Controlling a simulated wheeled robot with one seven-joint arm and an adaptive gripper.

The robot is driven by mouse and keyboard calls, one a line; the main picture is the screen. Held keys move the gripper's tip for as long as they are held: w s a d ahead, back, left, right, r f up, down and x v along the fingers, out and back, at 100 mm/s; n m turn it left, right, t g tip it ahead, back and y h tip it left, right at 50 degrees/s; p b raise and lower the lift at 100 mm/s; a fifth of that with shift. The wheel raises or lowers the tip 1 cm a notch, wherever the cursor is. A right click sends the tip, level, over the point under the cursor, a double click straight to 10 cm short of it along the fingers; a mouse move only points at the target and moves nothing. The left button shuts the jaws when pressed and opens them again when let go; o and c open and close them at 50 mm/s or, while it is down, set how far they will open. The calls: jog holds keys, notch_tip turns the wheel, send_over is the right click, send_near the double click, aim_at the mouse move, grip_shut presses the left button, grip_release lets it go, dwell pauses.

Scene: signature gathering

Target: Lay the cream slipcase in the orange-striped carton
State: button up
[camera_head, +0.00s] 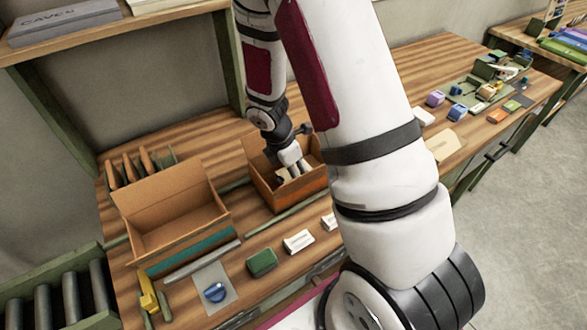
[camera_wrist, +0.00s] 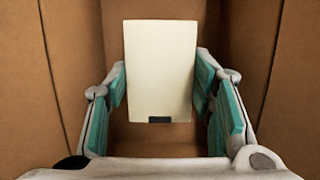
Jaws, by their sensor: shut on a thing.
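The cream slipcase (camera_wrist: 160,65) is a pale flat block with a small dark mark near its lower edge. It is between the teal-padded fingers of my gripper (camera_wrist: 160,88), which is shut on it. In the head view my gripper (camera_head: 291,170) reaches down into the orange-striped carton (camera_head: 299,194), a brown open box with an orange band on its front. In the wrist view the carton's brown walls (camera_wrist: 60,60) surround the slipcase. Whether the slipcase touches the carton's floor cannot be told. My arm hides the carton's right side.
A larger open carton (camera_head: 172,247) with a teal stripe stands to the left. White boxes (camera_head: 298,241) and a green block (camera_head: 262,262) lie in front. Rails (camera_head: 202,263) run along the table. A shelf (camera_head: 110,32) is above at the left.

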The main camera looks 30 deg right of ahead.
jog(key=shift+f, duration=0.3)
jog(key=o, duration=1.5)
jog(key=shift+o, duration=0.2)
jog(key=shift+r+p, duration=1.95)
jog(key=shift+r, duration=2.4)
notch_tip(320, 180, up, 8)
jog(key=p, duration=0.2)
jog(key=shift+r+p, duration=0.15)
jog(key=shift+p, duration=0.2)
